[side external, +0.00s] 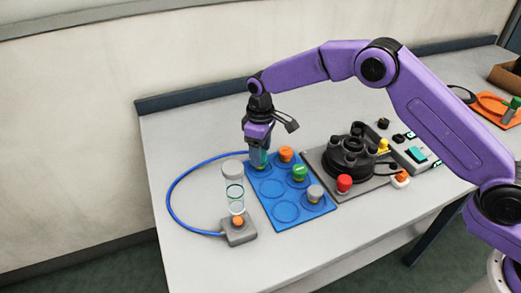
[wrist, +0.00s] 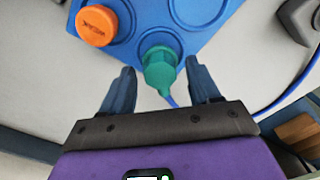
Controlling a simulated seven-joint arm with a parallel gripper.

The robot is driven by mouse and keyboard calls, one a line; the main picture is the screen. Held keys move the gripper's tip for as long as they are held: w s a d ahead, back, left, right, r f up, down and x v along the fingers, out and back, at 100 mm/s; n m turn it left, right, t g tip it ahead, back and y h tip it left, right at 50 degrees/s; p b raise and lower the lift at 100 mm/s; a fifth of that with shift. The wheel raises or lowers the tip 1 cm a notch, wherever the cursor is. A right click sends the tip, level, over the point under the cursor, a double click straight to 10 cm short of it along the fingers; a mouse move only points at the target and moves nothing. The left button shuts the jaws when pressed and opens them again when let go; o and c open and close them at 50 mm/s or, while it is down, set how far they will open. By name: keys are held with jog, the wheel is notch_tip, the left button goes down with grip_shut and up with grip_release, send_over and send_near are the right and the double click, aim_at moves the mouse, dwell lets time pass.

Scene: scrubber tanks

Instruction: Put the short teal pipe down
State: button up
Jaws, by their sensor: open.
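The short teal pipe (wrist: 158,70) stands on the blue board (wrist: 215,14), in a round spot at one corner. It shows between my gripper's (wrist: 160,84) two open fingers in the wrist view, with a gap on each side. In the side view my gripper (side external: 258,158) points down over the back left corner of the board (side external: 292,222). Its fingers mostly hide the pipe there, with a bit of teal showing low down.
The board holds orange (side external: 286,154), green (side external: 300,172) and grey (side external: 315,193) capped pieces; some round spots are empty. A clear tube (side external: 235,195) stands left on a grey base, with a blue cable (side external: 168,195) looping behind. A black fixture (side external: 348,155) stands to the right.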

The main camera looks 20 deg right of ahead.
notch_tip(320, 180, up, 12)
dwell(0.4)
jog(key=s+d+r+n, duration=0.1)
jog(key=s+d+r, duration=0.2)
jog(key=s, duration=0.6)
jog(key=s+d+r+n, duration=0.15)
jog(key=s+d, duration=0.25)
jog(key=s, duration=0.5)
jog(key=s+d+f, duration=0.1)
jog(key=s+d, duration=0.7)
jog(key=s, duration=0.3)
jog(key=s+d+f+n, duration=0.1)
jog(key=s+d, duration=0.7)
jog(key=s, duration=0.3)
jog(key=shift+d+f, duration=0.3)
jog(key=shift+d, duration=0.05)
